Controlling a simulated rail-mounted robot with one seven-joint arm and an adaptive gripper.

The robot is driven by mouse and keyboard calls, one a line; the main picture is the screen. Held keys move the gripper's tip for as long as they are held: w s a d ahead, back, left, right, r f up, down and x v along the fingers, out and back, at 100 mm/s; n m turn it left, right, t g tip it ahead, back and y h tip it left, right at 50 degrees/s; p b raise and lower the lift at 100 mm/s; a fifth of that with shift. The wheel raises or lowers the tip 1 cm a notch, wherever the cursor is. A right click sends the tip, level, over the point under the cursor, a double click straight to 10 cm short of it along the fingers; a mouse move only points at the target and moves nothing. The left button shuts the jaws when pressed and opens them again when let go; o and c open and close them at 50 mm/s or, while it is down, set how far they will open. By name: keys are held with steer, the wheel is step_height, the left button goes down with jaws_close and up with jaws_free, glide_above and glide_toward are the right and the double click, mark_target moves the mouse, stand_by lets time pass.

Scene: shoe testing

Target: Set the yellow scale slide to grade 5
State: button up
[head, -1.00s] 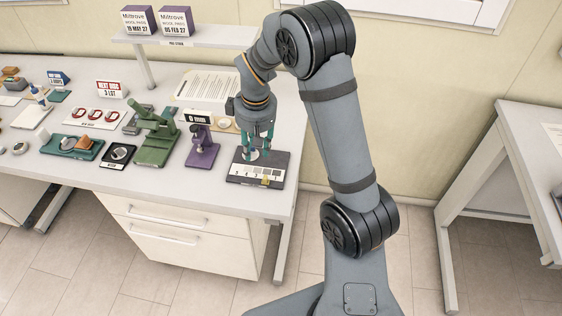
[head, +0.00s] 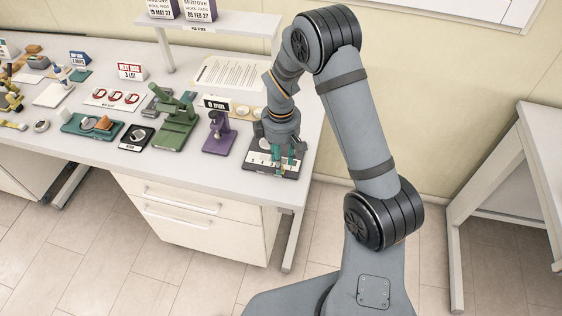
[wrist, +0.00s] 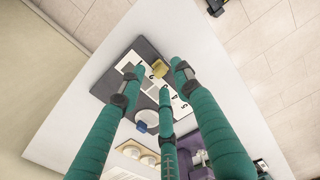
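The scale board (wrist: 106,88) is a dark plate with a white numbered strip, flat near the table's right end; it also shows in the head view (head: 252,168). The yellow slide (wrist: 159,68) sits on the strip, between my fingertips in the wrist view. The strip's digits are partly covered by my fingers, so I cannot tell its grade. A pale round disc (wrist: 150,117) and a blue piece (wrist: 141,126) are also on the board. My gripper (head: 284,163) has green fingers, spread apart and pointing down over the board. I see no finger clearly closed on the slide.
A purple gauge (head: 219,138) and a green press (head: 176,124) stand left of the board. A paper sheet (head: 233,73) and a tan strip with round discs (wrist: 139,154) lie behind. The table's right edge is close to the board.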

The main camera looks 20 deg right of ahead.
steer(key=shift+f, duration=1.1)
steer(key=shift+c, duration=1.3)
jaws_close()
steer(key=shift+w+r, duration=0.1)
steer(key=shift+w, duration=0.05)
